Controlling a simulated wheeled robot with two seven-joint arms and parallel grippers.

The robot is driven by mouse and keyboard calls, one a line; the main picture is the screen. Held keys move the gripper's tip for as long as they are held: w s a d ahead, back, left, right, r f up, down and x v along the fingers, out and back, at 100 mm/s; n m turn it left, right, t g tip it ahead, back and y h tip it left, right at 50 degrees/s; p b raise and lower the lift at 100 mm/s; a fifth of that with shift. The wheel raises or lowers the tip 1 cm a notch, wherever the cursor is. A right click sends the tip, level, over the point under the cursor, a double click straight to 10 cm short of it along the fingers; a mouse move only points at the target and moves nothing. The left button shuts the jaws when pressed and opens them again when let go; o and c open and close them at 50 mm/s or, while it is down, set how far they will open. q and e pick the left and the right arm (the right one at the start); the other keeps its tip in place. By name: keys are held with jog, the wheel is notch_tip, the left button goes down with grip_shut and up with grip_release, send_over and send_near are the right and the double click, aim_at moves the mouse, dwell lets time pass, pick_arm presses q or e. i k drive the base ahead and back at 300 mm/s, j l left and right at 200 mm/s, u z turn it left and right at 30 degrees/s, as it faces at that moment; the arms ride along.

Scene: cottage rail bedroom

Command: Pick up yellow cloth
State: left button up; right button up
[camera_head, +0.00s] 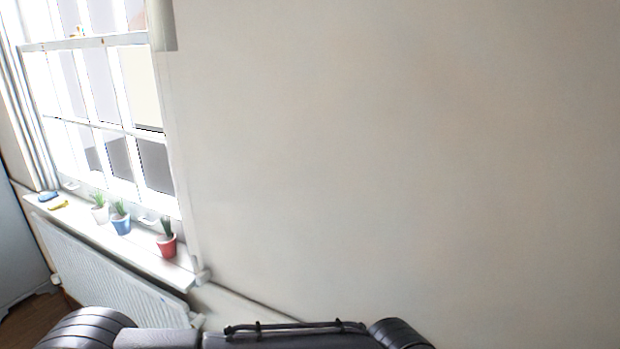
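A small yellow item (58,205), which looks like the yellow cloth, lies flat at the far left end of the white windowsill (150,262). A blue item (48,196) lies right beside it, on its window side. Neither of my grippers is in view. Only dark parts of my own body show along the bottom edge, well apart from the sill.
Three potted plants stand on the sill: white pot (100,213), blue pot (121,223) and red pot (167,245). A white radiator (100,270) is below the sill. A bare wall (400,150) fills the right. Some wooden floor (30,318) shows at lower left.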

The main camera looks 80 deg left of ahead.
aim_at(53, 207)
jog(key=u, duration=4.4)
jog(key=i, duration=1.05)
jog(key=i+j, duration=0.1)
jog(key=i, duration=1)
jog(key=i+z, duration=0.1)
jog(key=i, duration=0.95)
jog(key=i+j, duration=0.15)
jog(key=i, duration=0.9)
jog(key=i+z, duration=0.4)
